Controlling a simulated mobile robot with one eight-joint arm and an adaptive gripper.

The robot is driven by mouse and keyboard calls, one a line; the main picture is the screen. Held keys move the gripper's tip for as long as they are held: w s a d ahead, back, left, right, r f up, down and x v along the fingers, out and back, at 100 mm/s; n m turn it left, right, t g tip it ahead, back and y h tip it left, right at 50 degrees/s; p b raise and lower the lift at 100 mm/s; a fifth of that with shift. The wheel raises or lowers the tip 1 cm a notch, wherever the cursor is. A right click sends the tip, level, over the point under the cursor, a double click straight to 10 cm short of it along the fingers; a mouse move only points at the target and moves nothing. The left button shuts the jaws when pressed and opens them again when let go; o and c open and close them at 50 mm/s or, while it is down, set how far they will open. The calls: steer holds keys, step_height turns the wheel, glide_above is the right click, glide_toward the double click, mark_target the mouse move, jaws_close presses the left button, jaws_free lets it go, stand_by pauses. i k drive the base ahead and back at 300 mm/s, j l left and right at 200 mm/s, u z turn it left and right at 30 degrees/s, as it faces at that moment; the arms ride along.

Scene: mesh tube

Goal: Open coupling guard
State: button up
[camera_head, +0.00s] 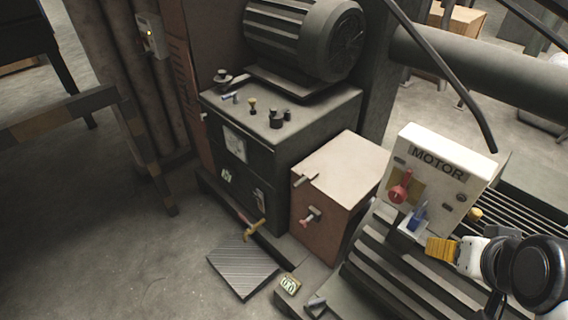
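A box with a pale tan top and reddish-brown sides (345,172) stands right of the dark cabinet and looks like the coupling guard. Its top looks closed. A small dark latch or bracket sits on the top's left edge, and a red-tipped handle (311,217) sticks out from the front face. My gripper (441,248), with a yellow-orange end, is at the right, below the white MOTOR panel. It is well apart from the box, and its finger opening cannot be made out.
The MOTOR panel (445,160) with a red switch stands between the box and my arm. A ribbed dark motor body (400,270) lies below. The dark cabinet (245,160) bears small loose items. A striped barrier (60,115) stands left. Floor at lower left is clear.

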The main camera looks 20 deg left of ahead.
mark_target(346, 169)
steer(key=u, duration=0.45)
steer(key=i+j+u, duration=0.15)
steer(key=u, duration=0.2)
steer(key=i+j+u, duration=0.2)
steer(key=u, duration=0.15)
steer(key=i+j+u, duration=0.3)
steer(key=k+l, duration=0.1)
